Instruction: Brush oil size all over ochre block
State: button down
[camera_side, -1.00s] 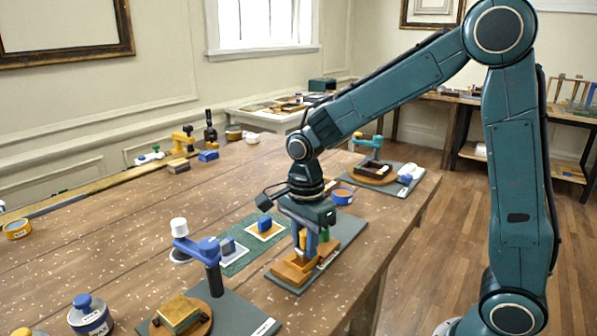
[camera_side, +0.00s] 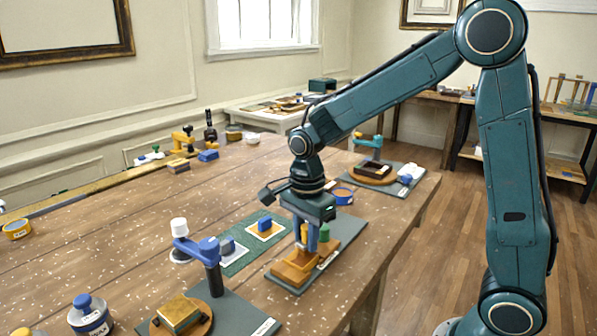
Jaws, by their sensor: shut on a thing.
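A block with an ochre top (camera_side: 179,310) lies on a round wooden turntable (camera_side: 207,324) at the bottom left, below a blue arm on a dark post (camera_side: 213,278). My gripper (camera_side: 307,250) is over the wooden tool rack (camera_side: 294,270) on a grey board, right of and behind the block. It is shut on a tool with a yellow handle (camera_side: 304,233). The tool's lower end is hidden by the fingers and rack, so I cannot tell whether it is clear of the rack. A green-handled tool (camera_side: 324,233) stands just right of the fingers.
Another turntable (camera_side: 374,178) with a dark block stands at the back right. The table's left middle is clear.

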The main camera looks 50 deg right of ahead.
jog(key=shift+a, duration=2.6)
jog(key=shift+d, duration=3.5)
jog(key=shift+a, duration=3.6)
jog(key=shift+w+d, duration=0.1)
jog(key=shift+w, duration=0.4)
jog(key=shift+d, duration=3.45)
jog(key=shift+r, duration=3.85)
